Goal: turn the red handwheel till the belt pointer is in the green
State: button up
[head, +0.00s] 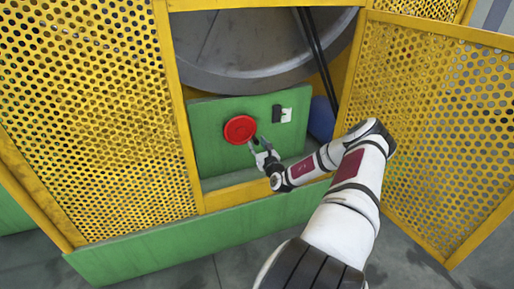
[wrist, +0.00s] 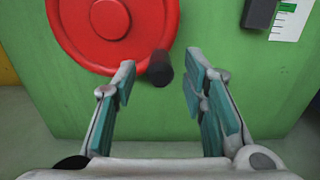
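The red handwheel (head: 240,129) is mounted on a green panel, and its lower part fills the upper left of the wrist view (wrist: 138,22). A black handle knob (wrist: 160,68) sits at its lower right rim. My gripper (head: 259,143) is open just below and right of the wheel. In the wrist view the knob appears between the fingertips (wrist: 160,76); no finger visibly touches it. A dark block (head: 277,113), seemingly the belt pointer, sits left of a white scale (head: 286,115). The scale (wrist: 290,24) has a green band near the top; the block's exact reading is unclear.
Yellow perforated guards stand at left (head: 85,110) and right, the right one (head: 430,120) swung open like a door. A large grey drum (head: 255,45) and dark belts (head: 318,55) are above the panel. A yellow sill (head: 235,197) runs below the opening.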

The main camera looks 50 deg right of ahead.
jog(key=shift+w+d, duration=0.2)
jog(key=shift+w, duration=0.05)
grip_shut()
jog(key=shift+s+r, duration=0.1)
